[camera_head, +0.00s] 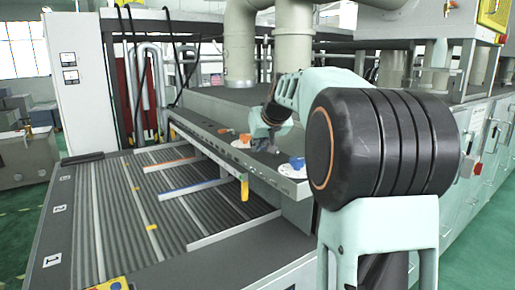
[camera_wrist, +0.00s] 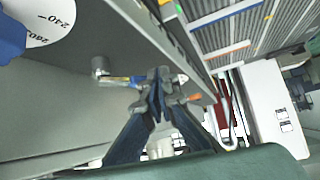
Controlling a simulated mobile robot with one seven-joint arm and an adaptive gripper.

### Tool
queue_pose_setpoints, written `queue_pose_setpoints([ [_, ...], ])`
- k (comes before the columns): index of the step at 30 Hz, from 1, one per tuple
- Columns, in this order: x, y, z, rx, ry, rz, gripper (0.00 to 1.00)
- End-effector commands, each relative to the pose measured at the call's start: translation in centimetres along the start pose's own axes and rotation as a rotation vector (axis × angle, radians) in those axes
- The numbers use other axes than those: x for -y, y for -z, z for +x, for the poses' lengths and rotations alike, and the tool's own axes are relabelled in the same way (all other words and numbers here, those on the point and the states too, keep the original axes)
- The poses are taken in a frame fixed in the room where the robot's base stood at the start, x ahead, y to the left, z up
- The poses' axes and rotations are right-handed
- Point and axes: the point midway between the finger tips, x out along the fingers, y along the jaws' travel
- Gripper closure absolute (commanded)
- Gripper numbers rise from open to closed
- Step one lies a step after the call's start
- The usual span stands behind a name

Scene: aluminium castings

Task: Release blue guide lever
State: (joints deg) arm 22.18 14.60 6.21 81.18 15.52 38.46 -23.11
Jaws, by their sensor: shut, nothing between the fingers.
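My gripper (camera_wrist: 160,80) is shut and empty, its dark fingertips together. In the wrist view a small lever with a blue part (camera_wrist: 118,81) lies beside the fingertips, next to a grey metal post (camera_wrist: 100,66). The fingers partly cover it, and I cannot tell whether they touch it. An orange tip (camera_wrist: 194,98) shows on the other side of the fingers. In the head view my gripper (camera_head: 264,143) is low over the machine's ledge, and the small lever cannot be made out there. A blue guide strip (camera_head: 195,187) lies across the roller bed.
A blue knob (camera_head: 297,162) with a white dial stands on the ledge right of my gripper, and an orange knob (camera_head: 245,137) to its left. An orange guide strip (camera_head: 170,164) crosses the rollers (camera_head: 115,215). A yellow handle (camera_head: 244,187) hangs at the ledge front.

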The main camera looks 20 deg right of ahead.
Motion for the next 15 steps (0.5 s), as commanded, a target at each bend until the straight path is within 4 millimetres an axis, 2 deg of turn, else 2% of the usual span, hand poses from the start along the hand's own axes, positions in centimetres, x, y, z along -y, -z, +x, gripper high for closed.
queue_pose_setpoints([
  [15,-0.5,1.2,1.3,0.000,0.000,-0.001,1.00],
])
